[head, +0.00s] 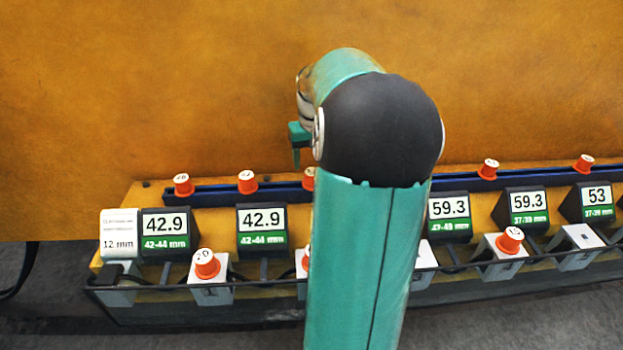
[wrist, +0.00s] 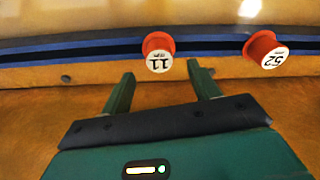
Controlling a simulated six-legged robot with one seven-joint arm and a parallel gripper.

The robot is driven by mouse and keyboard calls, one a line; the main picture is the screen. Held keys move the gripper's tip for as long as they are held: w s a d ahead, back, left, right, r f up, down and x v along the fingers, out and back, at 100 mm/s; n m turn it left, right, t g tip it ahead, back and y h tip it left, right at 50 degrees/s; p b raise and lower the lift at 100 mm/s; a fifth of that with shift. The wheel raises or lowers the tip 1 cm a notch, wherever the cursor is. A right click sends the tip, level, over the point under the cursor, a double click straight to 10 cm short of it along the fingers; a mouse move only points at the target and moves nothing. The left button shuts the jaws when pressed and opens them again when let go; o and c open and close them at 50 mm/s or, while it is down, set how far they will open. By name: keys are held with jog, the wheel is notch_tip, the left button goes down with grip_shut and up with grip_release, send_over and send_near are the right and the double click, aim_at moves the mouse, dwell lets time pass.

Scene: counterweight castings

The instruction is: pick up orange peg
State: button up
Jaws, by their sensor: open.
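Several orange pegs with white numbered caps stand along a dark blue rail in the head view, such as one at the left (head: 183,185). In the wrist view, an orange peg marked 11 (wrist: 158,52) stands just beyond my gripper (wrist: 160,78), in line with the gap between the fingertips. A second orange peg marked 52 (wrist: 267,50) is to the right, outside the fingers. My gripper is open and empty. In the head view my gripper (head: 297,155) shows only partly, above the rail; my arm hides the middle of the row.
In front of the rail are dark label blocks (head: 262,228) and white blocks, some bearing orange pegs, such as one at the left (head: 207,265). A dark bar (head: 270,283) runs along the front edge. The brown surface (head: 120,90) behind the rail is clear.

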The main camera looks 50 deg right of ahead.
jog(key=shift+w+d+f, duration=0.1)
jog(key=shift+f, duration=2.7)
jog(key=c, duration=0.8)
